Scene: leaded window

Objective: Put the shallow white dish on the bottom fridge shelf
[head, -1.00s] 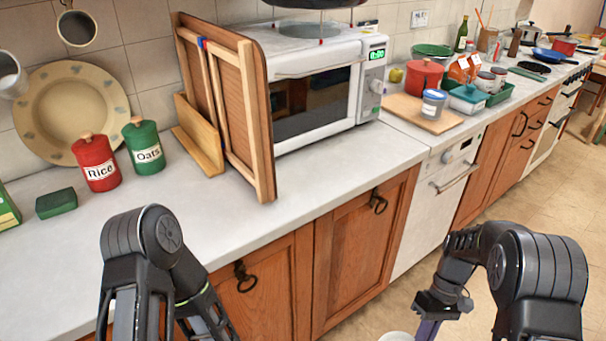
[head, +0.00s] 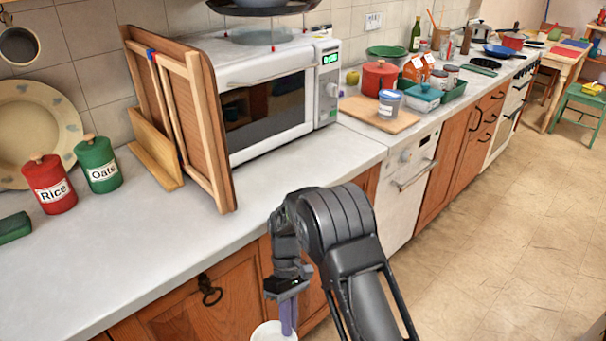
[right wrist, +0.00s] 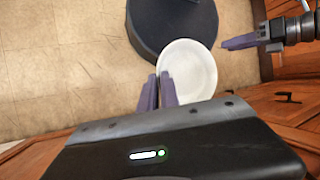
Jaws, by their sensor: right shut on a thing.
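The shallow white dish (head: 270,333) shows at the bottom edge of the head view, partly cut off. The right wrist view shows its round, empty inside (right wrist: 190,68). My right gripper (head: 288,318) is shut on the dish's rim; its purple fingers (right wrist: 159,88) meet the near left side of the rim in the wrist view. The dish is held in front of the lower cabinets, below the counter top. My left gripper (right wrist: 245,41) shows at the right of the wrist view, apart from the dish; its jaw gap is unclear. No open fridge or fridge shelf shows.
The counter (head: 245,225) runs along the left, with wooden cabinet doors (head: 205,300) below. A white-fronted appliance (head: 408,185) stands under the counter beyond my right arm, its door closed. A microwave (head: 270,95) is on the counter. The tiled floor (head: 490,250) at right is clear.

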